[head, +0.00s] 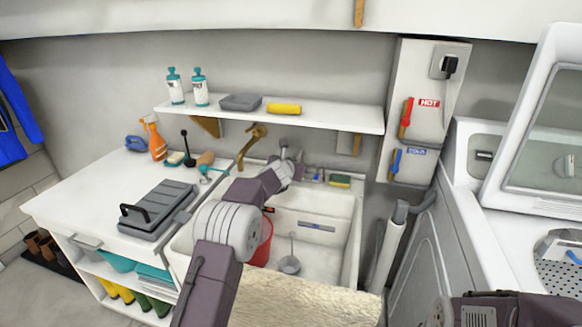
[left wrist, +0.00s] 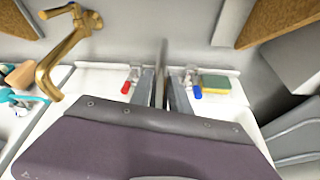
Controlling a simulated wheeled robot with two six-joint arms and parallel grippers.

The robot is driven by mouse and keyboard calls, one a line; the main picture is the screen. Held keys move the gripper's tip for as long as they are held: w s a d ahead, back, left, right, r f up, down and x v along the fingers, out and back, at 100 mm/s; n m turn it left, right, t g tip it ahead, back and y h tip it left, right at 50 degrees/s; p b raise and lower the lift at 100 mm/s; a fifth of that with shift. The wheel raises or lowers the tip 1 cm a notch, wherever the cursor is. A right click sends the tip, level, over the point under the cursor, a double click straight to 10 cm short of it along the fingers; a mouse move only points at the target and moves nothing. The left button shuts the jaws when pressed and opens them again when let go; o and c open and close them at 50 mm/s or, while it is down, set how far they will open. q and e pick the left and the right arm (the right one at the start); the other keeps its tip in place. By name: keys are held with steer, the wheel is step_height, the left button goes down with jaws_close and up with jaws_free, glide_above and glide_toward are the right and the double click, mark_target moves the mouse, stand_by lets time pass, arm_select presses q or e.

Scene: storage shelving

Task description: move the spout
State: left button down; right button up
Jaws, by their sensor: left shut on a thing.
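A thin grey metal spout (left wrist: 161,65) stands up between my left gripper's fingers in the left wrist view, with a red-tipped tap handle (left wrist: 126,88) to its left and a blue-tipped handle (left wrist: 197,92) to its right. My left gripper (head: 287,164) is at the back of the white sink (head: 352,235) in the head view, shut on this spout, whose lower part the gripper hides. A separate brass tap (head: 250,143) is on the wall to the left; it also shows in the left wrist view (left wrist: 62,48), apart from the fingers. My right gripper is not clearly in view.
A wall shelf (head: 340,117) with bottles runs above the sink. A red bucket (head: 263,240) and a grey strainer (head: 289,265) are in the sink. A sponge (head: 340,181) is right of the taps.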

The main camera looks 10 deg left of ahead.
arm_select(q)
steer(key=shift+r, duration=0.2)
steer(key=c, duration=1.2)
jaws_free()
steer(key=shift+f, duration=0.1)
steer(key=shift+c, duration=0.2)
steer(key=shift+s+b, duration=0.2)
steer(key=shift+b, duration=0.2)
steer(key=b+v, duration=0.3)
steer(key=v, duration=0.4)
steer(key=shift+s+b, duration=0.25)
steer(key=shift+b, duration=0.05)
steer(key=shift+s+r, duration=0.35)
steer(key=shift+s, duration=0.1)
